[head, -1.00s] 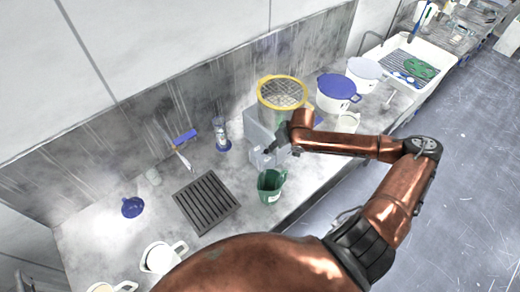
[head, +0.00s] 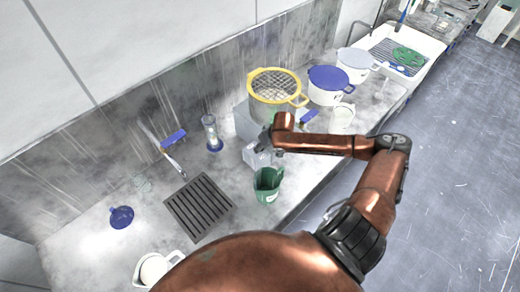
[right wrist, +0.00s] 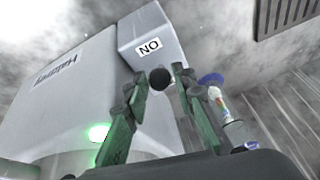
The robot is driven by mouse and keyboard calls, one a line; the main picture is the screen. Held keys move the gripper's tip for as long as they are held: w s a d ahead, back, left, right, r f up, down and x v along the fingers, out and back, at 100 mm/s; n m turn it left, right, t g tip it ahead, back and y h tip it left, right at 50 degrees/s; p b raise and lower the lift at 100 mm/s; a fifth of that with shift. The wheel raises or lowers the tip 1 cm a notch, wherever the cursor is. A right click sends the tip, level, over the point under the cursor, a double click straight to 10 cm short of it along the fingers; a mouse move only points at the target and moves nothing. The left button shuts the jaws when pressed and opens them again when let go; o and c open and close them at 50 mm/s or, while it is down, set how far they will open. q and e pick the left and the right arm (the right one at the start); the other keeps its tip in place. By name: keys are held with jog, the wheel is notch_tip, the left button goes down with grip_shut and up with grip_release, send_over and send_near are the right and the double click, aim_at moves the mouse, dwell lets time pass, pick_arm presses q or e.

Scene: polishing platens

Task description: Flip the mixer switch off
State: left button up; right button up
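A protruding box bears a label (right wrist: 149,47) reading "NO", which is "ON" upside down. A round black switch knob (right wrist: 160,79) shows below the label. My right gripper (right wrist: 162,82) is open, its green fingers on either side of the knob; contact cannot be told. It also shows beside the mixer in the head view (head: 265,143). My left gripper is out of view.
A green jug (head: 267,184) stands just in front of the mixer. Pots with blue (head: 330,78) and white (head: 355,58) lids stand to the right.

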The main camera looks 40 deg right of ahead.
jog(key=shift+x, duration=1.25)
jog(key=shift+c, duration=0.5)
grip_shut()
